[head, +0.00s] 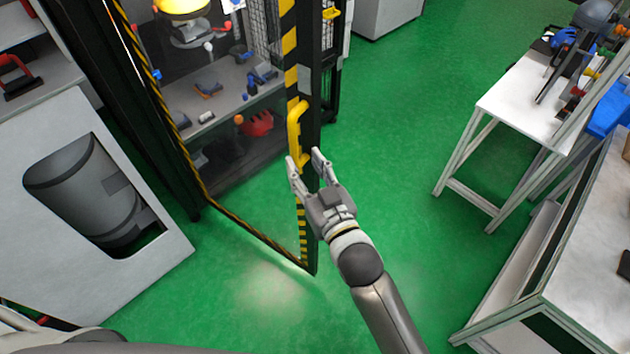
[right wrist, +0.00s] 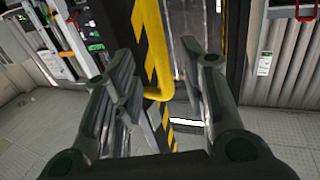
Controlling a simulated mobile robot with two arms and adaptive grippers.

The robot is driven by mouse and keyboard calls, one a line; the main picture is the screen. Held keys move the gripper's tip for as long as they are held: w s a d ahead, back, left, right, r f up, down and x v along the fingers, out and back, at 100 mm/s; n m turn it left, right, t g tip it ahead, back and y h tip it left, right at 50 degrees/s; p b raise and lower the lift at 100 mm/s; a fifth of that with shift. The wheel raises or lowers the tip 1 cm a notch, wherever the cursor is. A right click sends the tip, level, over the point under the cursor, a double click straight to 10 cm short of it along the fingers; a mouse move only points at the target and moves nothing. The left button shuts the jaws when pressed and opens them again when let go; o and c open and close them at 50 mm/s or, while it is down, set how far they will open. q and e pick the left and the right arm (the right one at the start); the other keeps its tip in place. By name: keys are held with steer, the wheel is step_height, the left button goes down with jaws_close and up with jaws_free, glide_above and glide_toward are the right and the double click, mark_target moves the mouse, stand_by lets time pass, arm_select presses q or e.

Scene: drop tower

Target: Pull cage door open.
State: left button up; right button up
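The cage door (head: 247,165) has a black frame with yellow-black striped edges and a clear panel. A yellow handle (head: 295,130) is fixed to its near upright edge. My right gripper (head: 304,160) is open, with its fingers to either side of the lower part of the handle. In the right wrist view the yellow handle (right wrist: 154,60) runs down between the two spread fingers (right wrist: 165,75). I see no clear contact between fingers and handle. My left gripper is not in view.
A grey-white cabinet with a dark cylinder (head: 85,185) stands at left. A white workbench (head: 520,110) and another table (head: 590,270) stand at right. Green floor (head: 400,130) is free between door and benches. Small tools lie on a shelf (head: 190,100) inside the cage.

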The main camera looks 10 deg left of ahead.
steer(key=shift+v, duration=2.35)
